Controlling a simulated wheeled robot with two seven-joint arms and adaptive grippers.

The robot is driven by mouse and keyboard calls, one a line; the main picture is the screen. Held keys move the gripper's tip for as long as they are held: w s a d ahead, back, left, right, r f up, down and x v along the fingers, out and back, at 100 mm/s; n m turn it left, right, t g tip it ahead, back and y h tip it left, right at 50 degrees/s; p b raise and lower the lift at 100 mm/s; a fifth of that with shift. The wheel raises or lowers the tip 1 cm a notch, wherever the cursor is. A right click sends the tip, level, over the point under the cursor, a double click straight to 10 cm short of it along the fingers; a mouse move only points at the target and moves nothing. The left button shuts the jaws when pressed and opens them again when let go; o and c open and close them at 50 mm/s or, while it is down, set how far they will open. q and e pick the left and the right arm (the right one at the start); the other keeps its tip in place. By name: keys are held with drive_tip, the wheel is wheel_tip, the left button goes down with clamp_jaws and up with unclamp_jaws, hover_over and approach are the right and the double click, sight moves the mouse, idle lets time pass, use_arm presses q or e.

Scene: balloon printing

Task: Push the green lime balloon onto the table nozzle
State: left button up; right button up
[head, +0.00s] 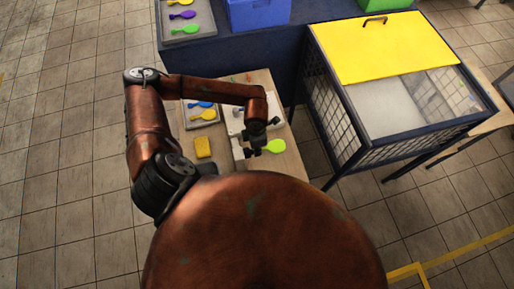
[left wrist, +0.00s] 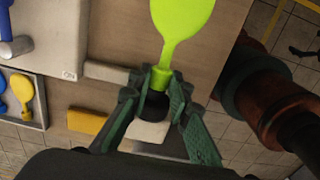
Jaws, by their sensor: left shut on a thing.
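The lime green balloon (head: 275,146) is at the right side of the small wooden table. My left gripper (head: 257,151) is at its neck. In the left wrist view the balloon (left wrist: 182,18) points away from me, and the fingers of my left gripper (left wrist: 160,88) are shut around its neck ring. A short black cylinder (left wrist: 153,104) shows between the fingers just behind the neck, above a pale block; it may be the table nozzle. I cannot tell whether the neck touches or covers it. My right gripper is not in view.
A white machine (left wrist: 60,35) with a metal spout (left wrist: 16,47) stands on the table. A tray (head: 188,122) holds a blue and a yellow balloon. A yellow sponge (head: 203,147) lies nearby. A yellow-lidded mesh cage (head: 385,45) stands to the right.

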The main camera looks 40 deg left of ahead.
use_arm(q)
drive_tip(key=shift+a, duration=0.1)
drive_tip(key=o, duration=0.8)
drive_tip(key=shift+s, duration=0.1)
drive_tip(key=shift+r, duration=0.1)
drive_tip(key=shift+r+p, duration=1)
drive_tip(key=shift+r, duration=1.15)
drive_tip(key=shift+r+p, duration=0.85)
drive_tip(key=shift+r, duration=1.45)
